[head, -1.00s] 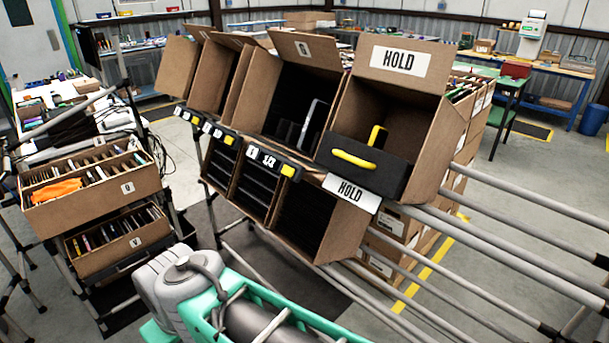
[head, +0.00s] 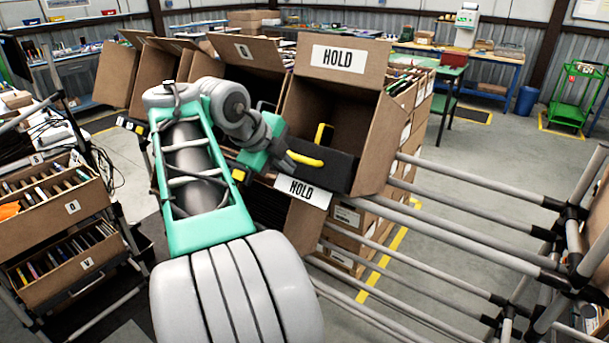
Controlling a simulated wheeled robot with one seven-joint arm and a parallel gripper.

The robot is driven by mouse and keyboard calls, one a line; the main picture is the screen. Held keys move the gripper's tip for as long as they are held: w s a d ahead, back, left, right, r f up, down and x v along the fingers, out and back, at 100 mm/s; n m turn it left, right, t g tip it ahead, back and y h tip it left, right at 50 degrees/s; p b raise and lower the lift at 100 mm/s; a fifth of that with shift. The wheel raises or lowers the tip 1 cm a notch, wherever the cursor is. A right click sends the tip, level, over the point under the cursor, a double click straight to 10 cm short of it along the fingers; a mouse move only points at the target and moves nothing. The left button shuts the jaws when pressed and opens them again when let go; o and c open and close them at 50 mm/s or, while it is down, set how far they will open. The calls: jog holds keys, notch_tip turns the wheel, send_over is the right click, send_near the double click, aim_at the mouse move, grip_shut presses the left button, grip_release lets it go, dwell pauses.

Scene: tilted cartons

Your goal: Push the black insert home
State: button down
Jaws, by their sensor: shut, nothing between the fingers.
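The black insert (head: 337,173) sits in the mouth of the tilted HOLD carton (head: 376,140). Its front stands at the carton's lower front edge. A yellow handle (head: 305,160) is on its front face, and a second yellow handle (head: 321,133) stands up behind it. My gripper (head: 287,160) is shut and empty at the left part of the insert's front, close to the front handle's left end. I cannot tell whether it touches. My gripper and wrist hide the insert's left end.
A HOLD label (head: 302,191) hangs below the insert. Other open cartons (head: 162,80) stand to the left, partly behind my arm. Grey rails (head: 480,214) run to the right. A cart with filled boxes (head: 60,228) stands at the left.

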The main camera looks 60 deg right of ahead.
aim_at(309, 179)
jog(key=x, duration=0.3)
jog(key=p+x, duration=0.1)
jog(key=x, duration=0.2)
jog(key=d+r+x, duration=0.1)
jog(key=x, duration=0.2)
jog(key=shift+s+d+f, duration=0.1)
jog(key=shift+d+f, duration=0.05)
jog(key=shift+f, duration=0.05)
